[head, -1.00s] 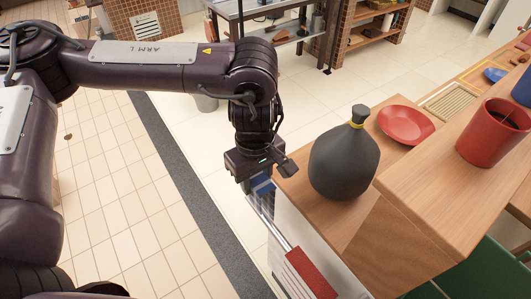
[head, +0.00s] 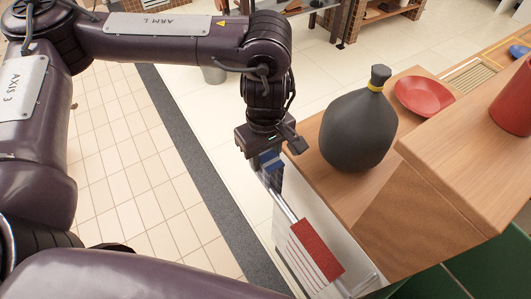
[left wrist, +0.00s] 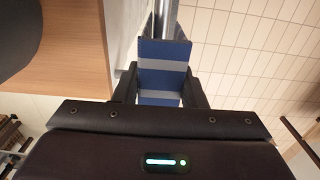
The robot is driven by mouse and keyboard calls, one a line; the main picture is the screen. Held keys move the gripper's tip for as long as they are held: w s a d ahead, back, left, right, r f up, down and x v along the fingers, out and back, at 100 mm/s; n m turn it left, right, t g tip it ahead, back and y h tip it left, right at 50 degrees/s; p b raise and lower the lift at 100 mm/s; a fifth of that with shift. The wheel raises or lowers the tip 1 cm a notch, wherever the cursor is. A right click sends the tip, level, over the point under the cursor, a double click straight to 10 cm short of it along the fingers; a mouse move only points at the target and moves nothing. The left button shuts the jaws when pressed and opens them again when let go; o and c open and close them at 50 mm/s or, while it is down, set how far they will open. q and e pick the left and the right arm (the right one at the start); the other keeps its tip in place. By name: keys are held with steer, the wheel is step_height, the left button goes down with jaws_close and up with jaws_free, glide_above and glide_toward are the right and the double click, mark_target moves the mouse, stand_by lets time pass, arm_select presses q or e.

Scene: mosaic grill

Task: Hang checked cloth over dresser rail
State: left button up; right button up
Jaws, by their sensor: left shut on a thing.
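My left gripper (head: 270,158) is shut on a blue cloth (head: 271,161) at the near left edge of the dresser (head: 320,125). In the left wrist view the cloth (left wrist: 163,52) shows blue and pale grey bands and sits between the two fingers (left wrist: 160,90). A metal rail (head: 279,203) runs along the dresser's pale side. In the left wrist view the rail (left wrist: 164,15) meets the cloth's far edge; I cannot tell whether the cloth lies over it or touches it. The cloth's lower part is hidden. My right gripper is not in view.
A dark bottle (head: 358,130) stands on the dresser top close to my left gripper. A red plate (head: 423,95) and a red cup (head: 515,103) are farther right. Tiled floor lies open at left.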

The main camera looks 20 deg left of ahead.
arm_select(q)
steer(key=shift+f+b, duration=3.55)
steer(key=shift+f, duration=1.3)
steer(key=o, duration=1.2)
